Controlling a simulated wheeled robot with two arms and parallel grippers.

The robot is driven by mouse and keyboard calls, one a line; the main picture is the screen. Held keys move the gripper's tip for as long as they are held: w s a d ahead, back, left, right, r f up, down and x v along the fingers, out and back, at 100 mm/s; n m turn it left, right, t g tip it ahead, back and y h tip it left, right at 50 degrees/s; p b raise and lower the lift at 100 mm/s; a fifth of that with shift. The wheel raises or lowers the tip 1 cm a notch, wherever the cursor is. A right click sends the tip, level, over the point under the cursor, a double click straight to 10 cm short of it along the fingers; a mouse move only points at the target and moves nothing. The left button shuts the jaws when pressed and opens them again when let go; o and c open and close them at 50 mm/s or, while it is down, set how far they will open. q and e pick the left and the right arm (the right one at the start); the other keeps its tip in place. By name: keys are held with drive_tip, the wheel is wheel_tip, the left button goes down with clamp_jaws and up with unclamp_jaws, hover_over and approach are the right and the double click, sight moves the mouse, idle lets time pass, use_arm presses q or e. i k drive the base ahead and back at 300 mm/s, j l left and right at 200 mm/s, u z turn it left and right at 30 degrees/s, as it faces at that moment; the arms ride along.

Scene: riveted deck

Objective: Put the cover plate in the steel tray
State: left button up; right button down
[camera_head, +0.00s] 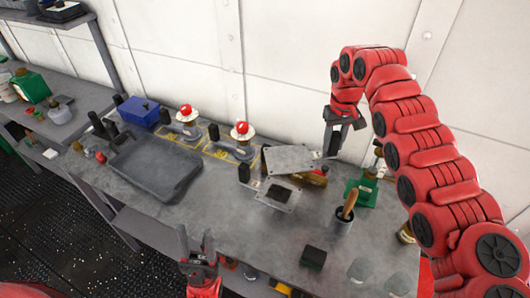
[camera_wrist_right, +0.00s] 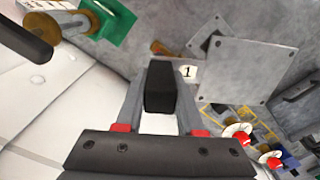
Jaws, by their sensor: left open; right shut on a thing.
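The cover plate (camera_head: 291,158) is a flat grey plate with a black grip at its right end. My right gripper (camera_head: 336,138) is shut on that black grip and holds the plate above the bench. In the right wrist view, the right gripper (camera_wrist_right: 160,105) is around the black grip, with the plate (camera_wrist_right: 238,68) and a tag marked 1 beyond it. The steel tray (camera_head: 137,184) is a wide, shallow grey tray on the left of the bench; it looks empty. My left gripper (camera_head: 196,243) is open and empty at the bench's front edge.
A plate with a dark square opening (camera_head: 278,194) lies below the cover plate. Two red-topped fixtures (camera_head: 241,132) stand behind, with a blue box (camera_head: 138,111) near the tray. A cup with a wooden-handled tool (camera_head: 343,220) and a green-based item (camera_head: 361,192) stand right.

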sight(157, 167)
drive_tip(key=i+j+u, duration=0.1)
drive_tip(key=u, duration=1.35)
drive_tip(key=i+l+u, duration=0.2)
drive_tip(key=i+l, duration=0.25)
drive_tip(key=i, duration=0.2)
